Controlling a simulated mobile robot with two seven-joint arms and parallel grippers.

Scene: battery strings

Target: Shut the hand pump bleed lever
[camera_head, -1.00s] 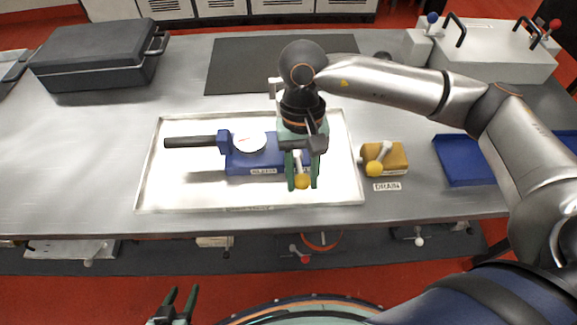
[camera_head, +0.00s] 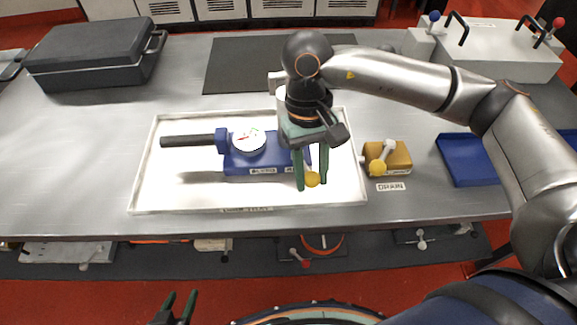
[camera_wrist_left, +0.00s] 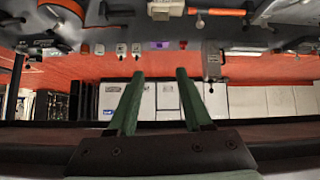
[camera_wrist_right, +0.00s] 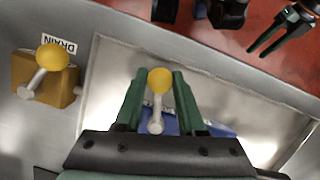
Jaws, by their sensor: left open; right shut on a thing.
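The blue hand pump (camera_head: 237,162) lies in a white tray, with a round dial gauge (camera_head: 249,139) on top and a dark handle (camera_head: 188,141) pointing left. Its bleed lever has a yellow ball knob (camera_head: 313,179) at the pump's right end. My right gripper (camera_head: 312,186) is shut on the bleed lever from above. In the right wrist view the yellow knob (camera_wrist_right: 159,80) sits between the fingertips, with the pale lever stem (camera_wrist_right: 156,116) below it. The gripper hides the lever's pivot in the head view. My left gripper (camera_head: 181,294) is open and empty, in front of the bench.
A yellow drain block (camera_head: 397,158) with a similar yellow-knobbed lever stands just right of the tray (camera_head: 148,195). A blue bin (camera_head: 464,162) is further right. A black case (camera_head: 92,60) and a dark mat (camera_head: 232,78) lie behind. The bench's left front is clear.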

